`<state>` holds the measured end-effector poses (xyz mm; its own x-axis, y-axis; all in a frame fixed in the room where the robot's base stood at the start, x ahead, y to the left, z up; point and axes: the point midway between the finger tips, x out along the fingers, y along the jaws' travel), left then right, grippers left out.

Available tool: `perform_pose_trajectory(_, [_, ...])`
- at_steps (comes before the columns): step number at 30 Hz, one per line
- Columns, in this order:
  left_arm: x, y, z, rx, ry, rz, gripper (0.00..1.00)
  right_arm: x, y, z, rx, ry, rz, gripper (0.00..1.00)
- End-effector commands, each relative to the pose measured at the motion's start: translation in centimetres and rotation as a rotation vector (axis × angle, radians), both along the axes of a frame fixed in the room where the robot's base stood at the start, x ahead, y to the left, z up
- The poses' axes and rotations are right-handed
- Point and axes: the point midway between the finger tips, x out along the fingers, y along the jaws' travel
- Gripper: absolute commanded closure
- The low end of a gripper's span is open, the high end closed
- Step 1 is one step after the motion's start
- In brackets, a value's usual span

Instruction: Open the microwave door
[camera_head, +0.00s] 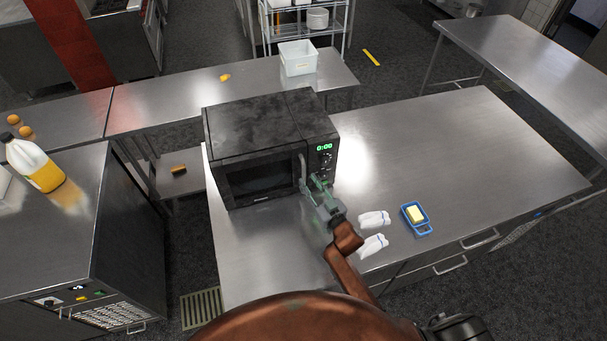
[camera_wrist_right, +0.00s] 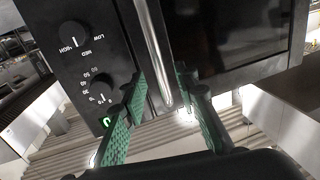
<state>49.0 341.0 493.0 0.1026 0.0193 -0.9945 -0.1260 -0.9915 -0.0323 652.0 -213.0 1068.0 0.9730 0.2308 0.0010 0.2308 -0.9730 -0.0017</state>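The black microwave (camera_head: 258,135) stands on a steel counter, its door (camera_head: 262,178) closed. The door's upright metal handle (camera_head: 302,170) is beside the control panel with its green 0:00 display (camera_head: 324,147). My right gripper (camera_head: 318,188) is at the front of the microwave by the handle. In the right wrist view its two green-padded fingers (camera_wrist_right: 162,97) are apart, and the end of the handle (camera_wrist_right: 152,45) shows between their tips; contact cannot be told. Two dials (camera_wrist_right: 84,62) are left of the handle there. My left gripper is not in view.
Two white cloth-like items (camera_head: 374,219) and a blue dish with a yellow block (camera_head: 416,216) lie on the counter right of my right gripper. The counter (camera_head: 460,150) further right is clear. A white bin (camera_head: 298,60) stands on the bench behind.

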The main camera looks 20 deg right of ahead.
Motion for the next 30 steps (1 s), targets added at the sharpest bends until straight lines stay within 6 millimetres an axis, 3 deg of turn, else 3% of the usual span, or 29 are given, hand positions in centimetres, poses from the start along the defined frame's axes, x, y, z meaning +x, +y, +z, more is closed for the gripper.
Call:
perform_pose_trajectory(3, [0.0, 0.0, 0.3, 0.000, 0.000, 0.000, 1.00, 2.0, 0.5, 0.2, 0.000, -0.001, -0.001, 0.72])
perform_pose_trajectory(9, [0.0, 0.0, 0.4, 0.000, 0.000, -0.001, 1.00, 4.2, 0.9, 0.1, 0.000, 0.000, -0.002, 0.72])
perform_pose_trajectory(20, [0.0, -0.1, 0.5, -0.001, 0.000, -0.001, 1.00, 4.7, 1.0, 0.0, -0.001, 0.001, -0.002, 0.72])
perform_pose_trajectory(30, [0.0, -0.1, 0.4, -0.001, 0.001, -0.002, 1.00, 4.7, 1.0, 0.0, -0.001, 0.001, -0.002, 0.95])
